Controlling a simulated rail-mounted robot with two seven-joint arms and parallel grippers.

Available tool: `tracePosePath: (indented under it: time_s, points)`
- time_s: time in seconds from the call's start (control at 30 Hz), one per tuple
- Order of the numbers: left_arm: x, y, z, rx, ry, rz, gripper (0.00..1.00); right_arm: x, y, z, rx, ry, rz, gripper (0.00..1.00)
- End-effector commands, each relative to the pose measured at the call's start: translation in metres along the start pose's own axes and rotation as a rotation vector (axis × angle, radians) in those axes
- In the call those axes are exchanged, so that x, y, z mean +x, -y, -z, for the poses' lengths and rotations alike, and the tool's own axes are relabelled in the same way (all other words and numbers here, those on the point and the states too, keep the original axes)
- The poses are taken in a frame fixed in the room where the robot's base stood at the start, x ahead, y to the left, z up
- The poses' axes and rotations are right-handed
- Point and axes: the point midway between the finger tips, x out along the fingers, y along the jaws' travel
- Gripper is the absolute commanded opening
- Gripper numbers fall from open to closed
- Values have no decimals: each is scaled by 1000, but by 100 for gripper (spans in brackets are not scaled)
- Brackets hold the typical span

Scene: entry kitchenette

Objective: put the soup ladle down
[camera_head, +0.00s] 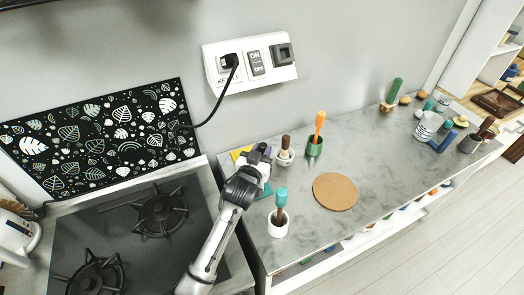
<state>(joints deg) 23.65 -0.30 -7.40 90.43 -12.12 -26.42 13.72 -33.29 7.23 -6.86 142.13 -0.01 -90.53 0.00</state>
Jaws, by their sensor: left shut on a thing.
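My left gripper (262,160) is over the left end of the grey marble counter (380,150), beside the hob. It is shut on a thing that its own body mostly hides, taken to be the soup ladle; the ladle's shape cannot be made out. A round cork mat (335,192) lies flat and bare on the counter, to the right of the gripper. My right gripper is not in view.
Near the gripper stand a white pot with a teal-topped tool (279,228), a small pot with a brown handle (285,158) and a green pot with an orange handle (315,151). A black hob (130,240) lies left.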

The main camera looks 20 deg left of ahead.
Motion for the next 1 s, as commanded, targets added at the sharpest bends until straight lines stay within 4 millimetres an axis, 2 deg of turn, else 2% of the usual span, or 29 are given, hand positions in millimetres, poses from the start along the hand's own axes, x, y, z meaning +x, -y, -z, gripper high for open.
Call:
tracePosePath:
  time_s: [0.23, 0.27, 0.5, 0.8, 1.0]
  points:
    - [0, 0, -3, -1, 0, 0, 4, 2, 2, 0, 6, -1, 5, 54]
    - [0, 0, -3, 0, 0, 0, 30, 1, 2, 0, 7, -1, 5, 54]
    - [0, 0, -2, 0, 0, 0, 53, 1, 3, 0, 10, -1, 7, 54]
    - [0, 0, 2, 0, -1, 0, 53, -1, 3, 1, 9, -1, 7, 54]
    - [-23, 0, -1, -1, 0, -1, 53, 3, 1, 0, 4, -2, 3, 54]
